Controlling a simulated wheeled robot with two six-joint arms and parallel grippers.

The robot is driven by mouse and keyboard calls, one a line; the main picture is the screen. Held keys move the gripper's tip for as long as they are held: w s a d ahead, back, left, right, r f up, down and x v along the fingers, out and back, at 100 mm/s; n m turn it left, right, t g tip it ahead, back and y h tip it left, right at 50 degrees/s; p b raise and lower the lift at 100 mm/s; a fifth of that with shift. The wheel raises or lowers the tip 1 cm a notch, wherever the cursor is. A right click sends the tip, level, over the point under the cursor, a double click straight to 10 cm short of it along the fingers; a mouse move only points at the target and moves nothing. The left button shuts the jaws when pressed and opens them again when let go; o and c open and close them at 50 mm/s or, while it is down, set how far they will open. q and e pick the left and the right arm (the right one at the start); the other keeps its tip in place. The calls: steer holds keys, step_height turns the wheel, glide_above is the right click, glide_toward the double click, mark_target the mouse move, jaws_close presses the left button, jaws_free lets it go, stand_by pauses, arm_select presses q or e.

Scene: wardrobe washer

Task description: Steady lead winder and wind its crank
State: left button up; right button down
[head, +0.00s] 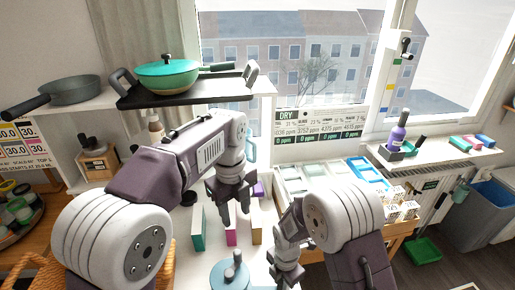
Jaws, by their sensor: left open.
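A round blue device with a grey upright knob or handle, which looks like the lead winder (230,276), sits at the bottom middle of the head view and is cut off by the lower edge. My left gripper (234,212) is open and empty, pointing down above the white worktop, behind the blue device and apart from it. My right gripper (284,279) is low, just right of the blue device. Its fingers are partly hidden and cut off, so its opening is unclear. I cannot tell whether it touches the device.
Green, pink and cream upright blocks (198,230) stand below my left gripper. A teal pan (167,72) sits on a black tray on the left shelf. A purple bottle (396,137) stands on the windowsill. Pale open trays (297,185) lie at right.

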arm_select(q)
steer(key=f+n, duration=0.1)
steer(key=n, duration=2.3)
glide_above(237, 252)
steer(key=f, duration=0.7)
steer(key=shift+w+d+f, duration=0.1)
steer(key=shift+w+f, duration=0.05)
steer(key=shift+w, duration=0.15)
steer(key=shift+s+f+g, duration=0.25)
steer(key=shift+f+g, duration=0.05)
steer(key=shift+f, duration=4)
steer(key=shift+c, duration=0.3)
steer(key=c, duration=0.8)
steer(key=shift+o, duration=0.3)
